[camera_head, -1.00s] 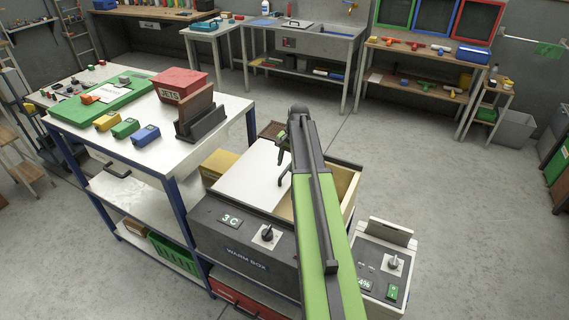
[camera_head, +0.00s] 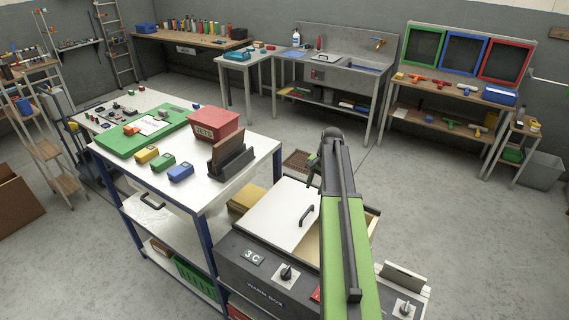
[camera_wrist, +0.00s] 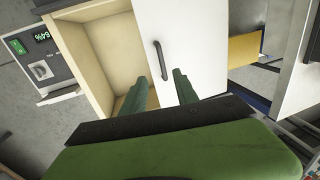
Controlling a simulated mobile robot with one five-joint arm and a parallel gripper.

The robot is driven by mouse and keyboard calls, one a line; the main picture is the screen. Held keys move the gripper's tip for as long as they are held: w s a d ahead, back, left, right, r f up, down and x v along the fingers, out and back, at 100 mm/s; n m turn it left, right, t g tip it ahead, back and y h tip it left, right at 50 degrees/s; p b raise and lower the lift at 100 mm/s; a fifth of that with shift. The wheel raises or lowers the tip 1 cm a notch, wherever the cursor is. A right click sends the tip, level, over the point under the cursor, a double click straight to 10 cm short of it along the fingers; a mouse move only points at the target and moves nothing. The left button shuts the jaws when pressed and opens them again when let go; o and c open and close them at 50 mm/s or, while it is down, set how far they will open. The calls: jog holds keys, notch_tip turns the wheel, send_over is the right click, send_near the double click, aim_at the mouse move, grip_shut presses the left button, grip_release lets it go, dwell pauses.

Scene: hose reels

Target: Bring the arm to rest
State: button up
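My green arm reaches out over the warm box (camera_head: 262,283) in the head view. My gripper (camera_head: 314,170) is at its far end, partly hidden by the arm. In the wrist view my gripper (camera_wrist: 160,80) has its two green fingers apart with nothing between them. The white lid (camera_wrist: 190,40) with its dark handle (camera_wrist: 161,60) lies beyond the fingertips. The handle also shows in the head view (camera_head: 306,215), apart from my gripper. The lid covers part of the box, and the uncovered part looks empty.
A white-topped bench (camera_head: 255,150) stands left of the box, carrying a red bin (camera_head: 214,125), a dark slotted stand (camera_head: 232,160) and small coloured blocks. A control unit (camera_wrist: 42,65) with a green display adjoins the box. Floor is open behind and to the right.

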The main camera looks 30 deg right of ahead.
jog(key=w+a+f+n+b, duration=0.2)
jog(key=a, duration=1)
jog(key=w+a+f+n+b, duration=0.1)
jog(key=a+f+n+b, duration=0.1)
jog(key=a, duration=1.1)
jog(key=s+a+f+n+g+h+b, duration=0.1)
jog(key=s+a+f+n+g, duration=0.1)
jog(key=s+a+n, duration=0.6)
jog(key=s+a, duration=0.5)
jog(key=shift+s+a+b, duration=0.25)
jog(key=shift+a+b, duration=0.1)
jog(key=shift+b, duration=0.05)
jog(key=shift+d+f, duration=0.1)
